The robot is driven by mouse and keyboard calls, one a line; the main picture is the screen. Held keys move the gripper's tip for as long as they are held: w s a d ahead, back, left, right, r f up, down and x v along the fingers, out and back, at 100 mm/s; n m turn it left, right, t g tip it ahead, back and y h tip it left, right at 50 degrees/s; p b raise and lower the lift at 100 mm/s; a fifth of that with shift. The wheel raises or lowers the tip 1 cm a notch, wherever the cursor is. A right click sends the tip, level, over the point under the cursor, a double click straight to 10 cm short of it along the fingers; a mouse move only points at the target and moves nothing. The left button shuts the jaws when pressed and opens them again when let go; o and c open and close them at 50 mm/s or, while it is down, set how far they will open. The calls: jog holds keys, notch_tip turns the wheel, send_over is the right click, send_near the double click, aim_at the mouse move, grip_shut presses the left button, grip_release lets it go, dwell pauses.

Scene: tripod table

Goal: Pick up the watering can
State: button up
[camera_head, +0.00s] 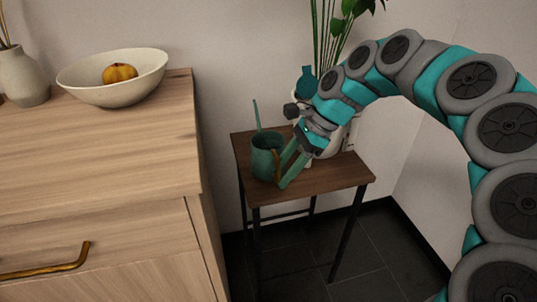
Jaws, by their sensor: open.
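The watering can (263,160) is dark green with a thin spout rising at its left and a brownish handle on its right side. It stands upright on the small wooden table (318,187). My gripper (281,174) is at the can's right side, pointing down and left. Its two green fingers are open, near the handle. I cannot tell whether the handle lies between the fingers or whether they touch it. The rest of my arm comes in from the right and hides part of the table's back.
A wooden cabinet (110,160) stands close on the left, higher than the table. A white bowl (110,90) with an orange fruit (119,73) and a vase (22,75) are on it. A plant (335,30) stands behind my arm. The table's front right is bare.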

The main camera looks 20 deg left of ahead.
jog(key=shift+s+a+f, duration=0.15)
jog(key=shift+a+f, duration=0.1)
jog(key=shift+f, duration=0.15)
grip_shut()
dwell(1.2)
